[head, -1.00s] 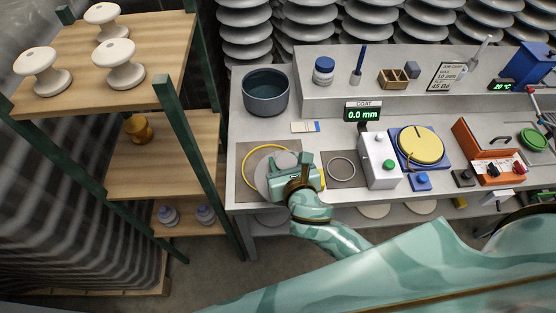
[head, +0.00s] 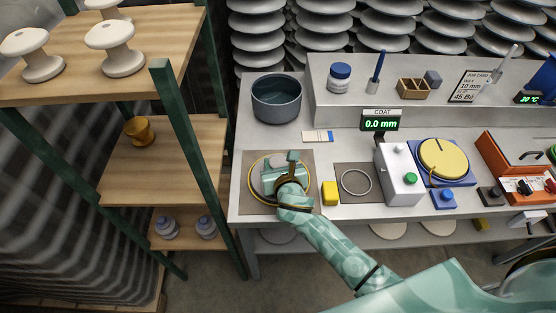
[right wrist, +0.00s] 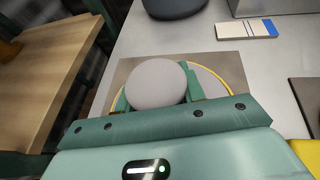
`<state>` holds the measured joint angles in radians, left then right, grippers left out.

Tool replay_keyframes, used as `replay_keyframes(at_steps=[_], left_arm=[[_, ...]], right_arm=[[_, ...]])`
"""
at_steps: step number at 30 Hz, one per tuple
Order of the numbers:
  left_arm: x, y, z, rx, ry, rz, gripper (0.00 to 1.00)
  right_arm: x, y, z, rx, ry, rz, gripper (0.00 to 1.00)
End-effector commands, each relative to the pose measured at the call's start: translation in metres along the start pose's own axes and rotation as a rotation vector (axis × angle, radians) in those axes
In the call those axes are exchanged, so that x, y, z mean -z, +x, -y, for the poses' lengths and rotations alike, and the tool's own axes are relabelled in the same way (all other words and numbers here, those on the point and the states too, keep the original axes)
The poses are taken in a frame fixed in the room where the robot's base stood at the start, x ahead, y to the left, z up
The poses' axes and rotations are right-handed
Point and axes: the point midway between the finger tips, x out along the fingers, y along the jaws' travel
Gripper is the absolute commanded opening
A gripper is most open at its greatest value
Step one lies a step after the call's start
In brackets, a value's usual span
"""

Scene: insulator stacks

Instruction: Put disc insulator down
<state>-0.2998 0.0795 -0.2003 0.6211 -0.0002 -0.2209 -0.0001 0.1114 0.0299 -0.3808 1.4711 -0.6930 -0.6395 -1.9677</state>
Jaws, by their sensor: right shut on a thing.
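The disc insulator (head: 267,187), pale grey and round, is at my right gripper (head: 281,174) over the dark left mat (head: 303,205). A yellow ring (head: 252,185) on that mat shows around it. In the right wrist view the disc insulator (right wrist: 156,84) lies between the green fingers of the gripper (right wrist: 155,100), which is shut on it. The fingers hide its sides and the ring's near part. I cannot tell whether its underside touches the mat. My left gripper is not in view.
A yellow block (head: 330,193) stands just right of the mat, before a second mat with a grey ring (head: 356,182). A dark pot (head: 277,98) and a striped card (head: 318,136) are behind. A shelf rack (head: 172,95) stands left of the bench.

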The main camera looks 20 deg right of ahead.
Motion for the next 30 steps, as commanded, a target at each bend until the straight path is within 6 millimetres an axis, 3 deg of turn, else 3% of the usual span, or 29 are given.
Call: replay_keyframes(at_steps=[12,13,15,25,30], left_arm=[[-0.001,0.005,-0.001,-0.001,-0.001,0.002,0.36],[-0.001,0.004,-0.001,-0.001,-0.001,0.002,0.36],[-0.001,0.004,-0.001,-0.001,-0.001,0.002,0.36],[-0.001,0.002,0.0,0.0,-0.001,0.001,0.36],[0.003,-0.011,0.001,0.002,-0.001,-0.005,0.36]], right_arm=[[0.003,0.003,-0.001,-0.002,0.001,0.008,0.0],[0.005,0.003,0.0,-0.001,0.0,0.003,0.45],[0.005,0.003,0.0,-0.001,0.0,0.003,0.61],[0.001,0.0,0.0,-0.001,0.001,0.004,0.61],[0.0,-0.028,0.0,-0.002,0.0,0.003,0.61]])
